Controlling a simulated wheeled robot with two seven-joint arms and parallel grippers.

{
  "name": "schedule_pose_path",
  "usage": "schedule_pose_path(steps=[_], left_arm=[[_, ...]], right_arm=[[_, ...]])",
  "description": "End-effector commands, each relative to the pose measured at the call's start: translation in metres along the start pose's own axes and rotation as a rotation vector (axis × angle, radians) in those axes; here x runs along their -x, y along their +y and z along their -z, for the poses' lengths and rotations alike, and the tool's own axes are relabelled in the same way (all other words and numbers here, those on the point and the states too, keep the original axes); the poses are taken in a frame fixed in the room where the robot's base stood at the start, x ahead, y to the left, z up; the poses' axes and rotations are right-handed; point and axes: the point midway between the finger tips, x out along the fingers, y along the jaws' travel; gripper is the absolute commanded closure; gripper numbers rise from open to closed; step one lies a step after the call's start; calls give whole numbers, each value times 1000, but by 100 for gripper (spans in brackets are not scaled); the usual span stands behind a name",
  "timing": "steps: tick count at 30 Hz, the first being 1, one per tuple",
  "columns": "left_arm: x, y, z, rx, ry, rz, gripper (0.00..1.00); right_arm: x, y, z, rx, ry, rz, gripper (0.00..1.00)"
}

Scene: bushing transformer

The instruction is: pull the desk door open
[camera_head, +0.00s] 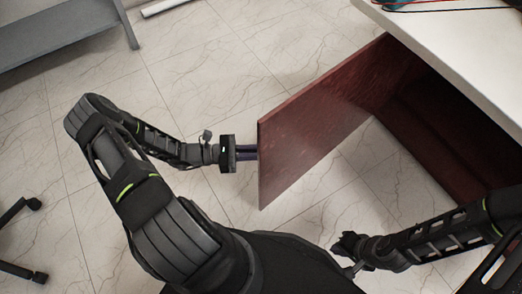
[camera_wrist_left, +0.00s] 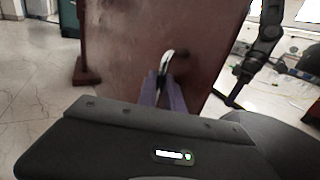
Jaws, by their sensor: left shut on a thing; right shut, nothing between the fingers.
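The desk door (camera_head: 315,125) is a red-brown panel standing swung out from the desk, with the dark red interior (camera_head: 440,130) exposed at the right. My left gripper (camera_head: 247,153) reaches to the door's outer side, its fingertips hidden behind the panel in the head view. In the left wrist view, the purple-grey fingers of my left gripper (camera_wrist_left: 164,92) are closed around a curved silver handle (camera_wrist_left: 168,60) on the door face (camera_wrist_left: 130,45). My right gripper (camera_head: 351,268) is shut and empty, low in front of the desk and apart from the door.
The white desk top (camera_head: 465,45) overhangs at the upper right, with thin cables (camera_head: 420,5) on it. A grey bench (camera_head: 60,35) stands at the upper left, and dark wheeled chair legs (camera_head: 22,240) at the lower left. Tiled floor (camera_head: 200,70) around the door is clear.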

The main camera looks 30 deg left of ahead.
Motion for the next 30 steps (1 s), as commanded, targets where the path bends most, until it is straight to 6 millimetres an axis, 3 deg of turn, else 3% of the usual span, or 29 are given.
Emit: schedule_pose_path(steps=[3, 4, 11, 22, 30], left_arm=[[-3, 2, -4, -1, -10, 0, 100], [-3, 2, -4, -1, -10, 0, 87], [-1, 0, -2, 0, -6, 0, 68], [6, 0, -2, -1, -3, 0, 68], [44, 1, -2, -1, -1, -1, 68]], right_arm=[[0, 0, 0, 0, 0, 0, 100], [0, 0, 0, 0, 0, 0, 100], [0, 0, 0, 0, 0, 0, 100], [1, -1, 0, 1, 0, 0, 100], [5, -3, -1, 2, -3, 2, 100]])
